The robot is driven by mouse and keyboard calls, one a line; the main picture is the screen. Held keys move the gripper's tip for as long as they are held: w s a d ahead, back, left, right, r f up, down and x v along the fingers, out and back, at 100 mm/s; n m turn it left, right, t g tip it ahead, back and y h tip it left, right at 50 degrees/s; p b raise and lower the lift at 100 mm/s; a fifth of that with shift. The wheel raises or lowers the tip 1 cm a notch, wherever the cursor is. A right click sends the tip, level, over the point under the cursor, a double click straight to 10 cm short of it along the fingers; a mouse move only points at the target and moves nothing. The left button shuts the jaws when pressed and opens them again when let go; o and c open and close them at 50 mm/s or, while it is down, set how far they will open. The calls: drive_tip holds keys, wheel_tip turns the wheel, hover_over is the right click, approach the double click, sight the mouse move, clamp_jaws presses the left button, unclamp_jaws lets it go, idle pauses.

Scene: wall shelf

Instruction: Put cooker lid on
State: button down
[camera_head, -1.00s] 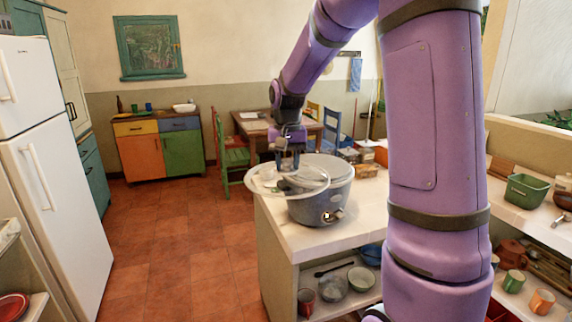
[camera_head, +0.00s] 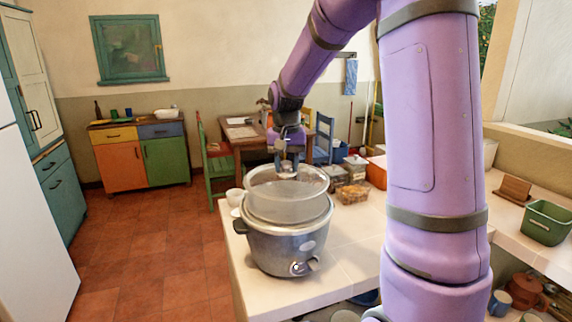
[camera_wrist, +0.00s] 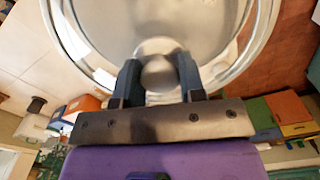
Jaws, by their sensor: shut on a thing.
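The grey cooker (camera_head: 285,245) stands upright on the white counter, with a knob on its front and a dark side handle. The clear lid (camera_head: 262,180) is over the cooker's mouth, a little above its rim. In the head view I cannot tell whether any part of it touches the pot. My gripper (camera_head: 287,168) points down and is shut on the lid's round knob. In the wrist view, the two dark fingers (camera_wrist: 158,75) stand on either side of the knob, and the lid's glass and rim (camera_wrist: 262,45) spread beyond them.
The white counter (camera_head: 345,235) is bare right of the cooker. White cups (camera_head: 235,196) stand behind it at the left. Containers (camera_head: 350,172) and a packet (camera_head: 351,193) stand at the counter's far end. A table with chairs is beyond.

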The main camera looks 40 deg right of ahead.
drive_tip(key=shift+f, duration=2.4)
drive_tip(key=shift+f, duration=0.45)
idle(0.9)
drive_tip(key=c, duration=0.6)
unclamp_jaws()
wheel_tip(320, 180, up, 11)
drive_tip(key=shift+f, duration=0.1)
drive_tip(key=shift+s, duration=0.1)
idle(0.7)
